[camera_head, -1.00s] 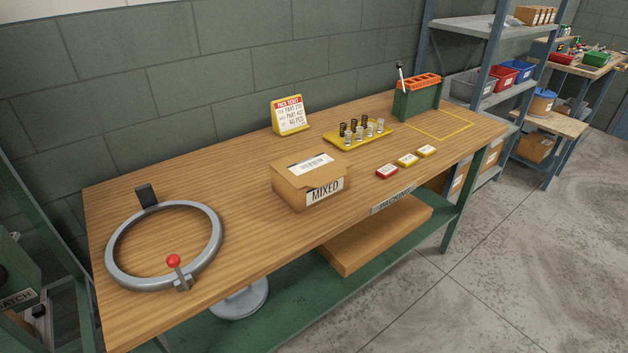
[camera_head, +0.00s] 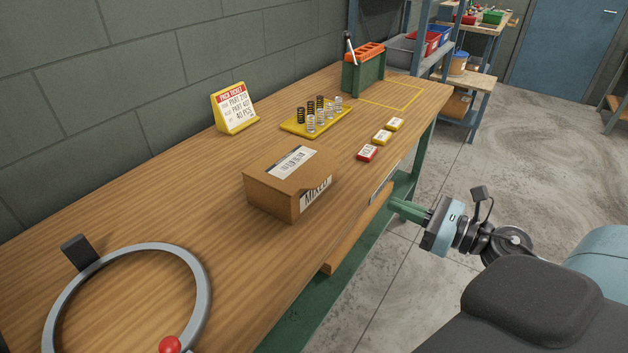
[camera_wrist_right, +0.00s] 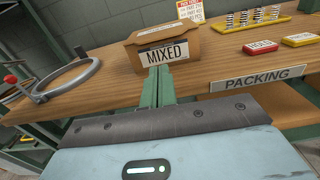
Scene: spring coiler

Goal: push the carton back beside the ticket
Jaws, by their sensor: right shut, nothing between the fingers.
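The carton (camera_head: 272,190) is a closed brown box marked MIXED, sitting on the wooden bench near its front edge. My right gripper (camera_head: 398,207) is shut and empty, out past the bench's front edge, to the right of the carton. My left gripper is not in view.
A yellow tray of springs (camera_head: 316,117) stands right of the ticket. Red and yellow labelled blocks (camera_head: 368,153) lie near the front edge. A grey ring (camera_head: 200,290) with a red knob lies at the near left. Bare bench lies between carton and ticket.

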